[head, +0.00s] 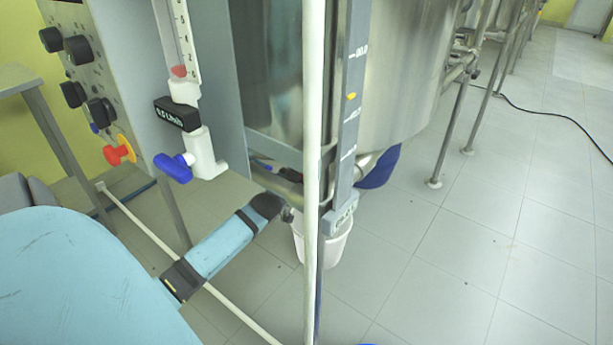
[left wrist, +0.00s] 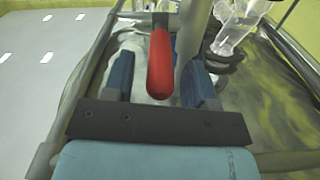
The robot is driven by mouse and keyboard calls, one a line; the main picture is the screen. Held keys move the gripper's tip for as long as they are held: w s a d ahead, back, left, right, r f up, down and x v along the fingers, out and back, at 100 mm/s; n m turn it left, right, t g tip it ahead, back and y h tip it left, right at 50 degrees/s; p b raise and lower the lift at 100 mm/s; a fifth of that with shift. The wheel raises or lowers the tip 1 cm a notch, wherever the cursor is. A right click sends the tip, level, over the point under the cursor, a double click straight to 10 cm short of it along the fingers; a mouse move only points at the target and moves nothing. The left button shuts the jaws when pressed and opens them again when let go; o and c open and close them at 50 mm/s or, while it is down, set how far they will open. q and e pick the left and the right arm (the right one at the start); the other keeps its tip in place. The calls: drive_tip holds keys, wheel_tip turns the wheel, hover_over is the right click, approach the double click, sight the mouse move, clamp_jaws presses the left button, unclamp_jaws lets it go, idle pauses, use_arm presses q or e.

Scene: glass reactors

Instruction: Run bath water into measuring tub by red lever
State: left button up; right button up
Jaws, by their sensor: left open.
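The red lever (left wrist: 161,68) shows in the left wrist view, pointing toward the camera. My left gripper (left wrist: 158,62) is open, with one blue finger on each side of the lever and visible gaps between. In the head view my left arm reaches in under the steel bath (head: 275,70), and the fingers are mostly hidden behind the frame. A white tub (head: 335,245) stands below the bath's lower edge, partly hidden by a pale upright post. I cannot see its inside or any water running. My right gripper is not in view.
A pale post (head: 313,130) and a scale strip with a yellow pointer (head: 350,97) stand before the bath. A flow meter with a blue knob (head: 173,167) and a panel with a red knob (head: 118,153) are at left. The tiled floor (head: 500,220) at right is mostly clear.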

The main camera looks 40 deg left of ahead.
use_arm(q)
drive_tip(key=shift+w, duration=0.25)
clamp_jaws()
